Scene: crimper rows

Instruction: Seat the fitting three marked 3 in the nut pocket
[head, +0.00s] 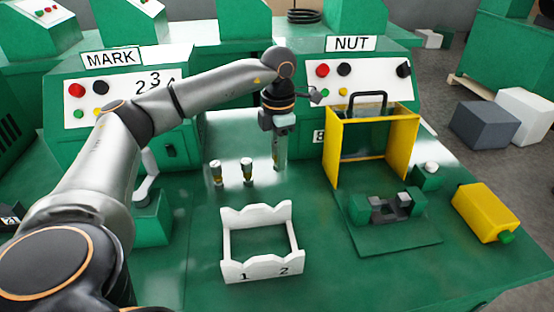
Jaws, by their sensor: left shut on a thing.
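My left gripper (279,128) points down over the back of the table, left of the NUT station. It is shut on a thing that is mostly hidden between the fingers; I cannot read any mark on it. Two small dark fittings with brassy parts, one on the left (216,173) and one on the right (247,171), stand upright on the table left of the gripper. Their marks are too small to read. The grey nut pocket block (388,210) sits on a green plate in front of the yellow guard (333,150), apart from the gripper. My right gripper is out of view.
A white rack (262,274) marked 1 and 2 stands empty at the front middle. The yellow guard frame has a black handle (369,96). A yellow bottle-like object (485,212) lies at right. The MARK station (112,60) is behind my left arm. The table around the rack is clear.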

